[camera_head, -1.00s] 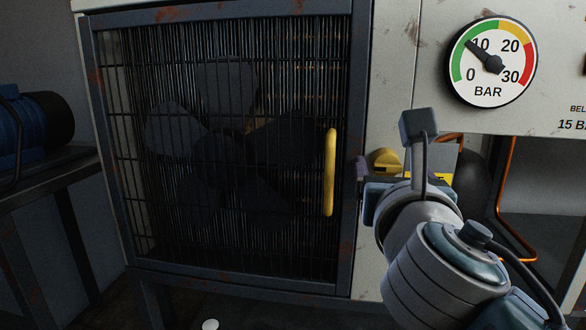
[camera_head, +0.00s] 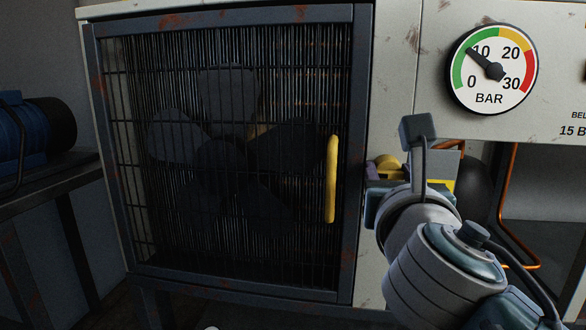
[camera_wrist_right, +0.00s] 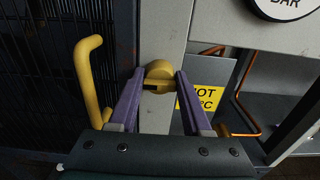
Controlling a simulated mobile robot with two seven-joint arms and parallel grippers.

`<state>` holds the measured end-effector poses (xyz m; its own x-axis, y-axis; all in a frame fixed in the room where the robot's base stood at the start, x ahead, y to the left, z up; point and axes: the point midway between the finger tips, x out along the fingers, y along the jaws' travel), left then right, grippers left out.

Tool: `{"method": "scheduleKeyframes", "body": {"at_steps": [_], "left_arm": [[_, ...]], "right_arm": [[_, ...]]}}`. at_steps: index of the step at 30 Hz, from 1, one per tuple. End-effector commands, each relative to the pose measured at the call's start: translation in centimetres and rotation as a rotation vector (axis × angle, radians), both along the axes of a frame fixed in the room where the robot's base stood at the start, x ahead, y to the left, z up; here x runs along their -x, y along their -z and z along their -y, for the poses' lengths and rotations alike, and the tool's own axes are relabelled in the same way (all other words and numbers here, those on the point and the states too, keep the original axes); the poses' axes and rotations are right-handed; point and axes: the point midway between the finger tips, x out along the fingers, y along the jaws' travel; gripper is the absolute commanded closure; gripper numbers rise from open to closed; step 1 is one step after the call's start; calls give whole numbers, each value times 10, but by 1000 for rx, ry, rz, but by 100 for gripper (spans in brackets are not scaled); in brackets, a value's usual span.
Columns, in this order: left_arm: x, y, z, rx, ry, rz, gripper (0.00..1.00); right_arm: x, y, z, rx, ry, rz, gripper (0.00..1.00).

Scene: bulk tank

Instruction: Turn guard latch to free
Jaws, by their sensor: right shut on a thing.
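The guard is a dark-framed mesh door (camera_head: 348,80) with a yellow vertical handle (camera_head: 332,178), and it stands closed over a fan. The guard latch, a yellow knob (camera_head: 388,163), sits on the pale post just right of the door frame. In the right wrist view the latch (camera_wrist_right: 158,74) lies between the two purple fingers, and the handle (camera_wrist_right: 86,80) is to its left. My right gripper (camera_head: 378,172) is shut on the latch; its far finger is partly hidden in the head view. My left gripper is not in view.
A pressure gauge (camera_head: 492,68) is on the panel above my right arm. A yellow warning label (camera_wrist_right: 205,97) and copper pipes (camera_wrist_right: 243,95) are right of the latch. A blue motor (camera_head: 38,125) stands on a bench at the left.

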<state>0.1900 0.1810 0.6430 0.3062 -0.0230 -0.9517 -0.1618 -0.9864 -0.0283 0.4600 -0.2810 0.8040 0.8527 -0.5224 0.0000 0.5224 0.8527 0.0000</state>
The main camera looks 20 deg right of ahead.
Motion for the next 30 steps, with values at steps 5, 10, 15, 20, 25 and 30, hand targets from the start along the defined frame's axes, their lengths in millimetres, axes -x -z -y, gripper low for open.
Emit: {"method": "scheduleKeyframes", "body": {"at_steps": [5, 10, 15, 20, 25, 30], "left_arm": [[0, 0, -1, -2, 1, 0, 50], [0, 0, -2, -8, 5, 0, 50], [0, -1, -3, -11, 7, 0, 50], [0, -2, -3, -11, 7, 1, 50], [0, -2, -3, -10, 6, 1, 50], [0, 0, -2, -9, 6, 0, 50]], "right_arm": [[0, 0, 0, 0, 0, 0, 100], [0, 0, 0, -14, 0, 8, 100], [0, 0, 0, -66, -1, 40, 100], [0, 0, 0, -156, 0, 96, 100], [1, 0, 1, -285, 1, 176, 100], [1, 1, 1, -425, 0, 261, 100]]}}
